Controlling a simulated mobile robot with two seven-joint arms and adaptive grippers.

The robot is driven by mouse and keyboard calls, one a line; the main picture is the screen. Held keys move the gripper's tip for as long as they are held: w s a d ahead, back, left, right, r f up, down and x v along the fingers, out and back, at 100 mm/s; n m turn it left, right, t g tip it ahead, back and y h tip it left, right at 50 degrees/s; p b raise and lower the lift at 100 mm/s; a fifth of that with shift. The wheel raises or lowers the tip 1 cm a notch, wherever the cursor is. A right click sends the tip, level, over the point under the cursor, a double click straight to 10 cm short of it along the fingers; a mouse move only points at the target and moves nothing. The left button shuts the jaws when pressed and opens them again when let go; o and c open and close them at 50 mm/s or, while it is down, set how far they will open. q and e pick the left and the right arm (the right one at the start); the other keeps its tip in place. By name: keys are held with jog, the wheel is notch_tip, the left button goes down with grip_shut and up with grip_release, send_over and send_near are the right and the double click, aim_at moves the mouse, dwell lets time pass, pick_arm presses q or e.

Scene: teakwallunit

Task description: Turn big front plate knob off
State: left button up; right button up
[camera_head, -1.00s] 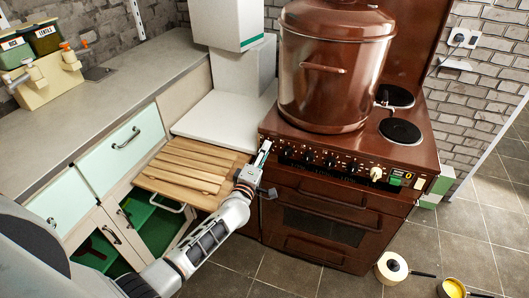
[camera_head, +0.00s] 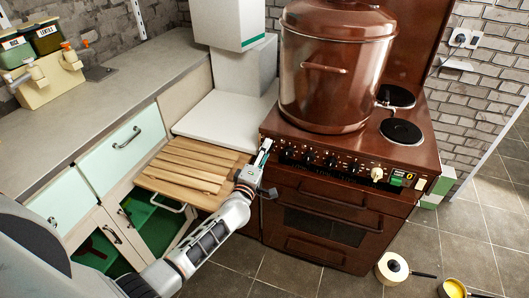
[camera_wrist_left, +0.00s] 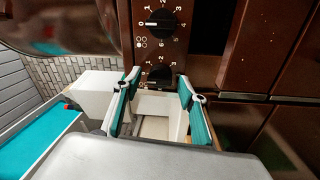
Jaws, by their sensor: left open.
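The brown stove (camera_head: 335,190) has a row of black knobs (camera_head: 331,161) along its front panel. My left gripper (camera_head: 264,153) is at the left end of this row, beside the leftmost knob (camera_head: 286,155). In the left wrist view, a black knob with a white pointer near 0 and a number scale (camera_wrist_left: 160,23) is ahead of the gripper. A second black knob (camera_wrist_left: 160,75) shows between the open teal-padded fingers (camera_wrist_left: 158,98), partly cut off below. No contact with a knob shows. I cannot tell which knob serves the big front plate. My right gripper is out of view.
A large brown pot (camera_head: 325,80) stands on the stove, beside two black plates (camera_head: 400,131). A slatted wooden board (camera_head: 190,168) lies left of the gripper. A white pan (camera_head: 392,267) and a yellow one (camera_head: 453,289) are on the floor at right.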

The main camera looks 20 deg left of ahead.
pick_arm(q)
jog(key=s, duration=1.2)
jog(key=shift+f, duration=0.4)
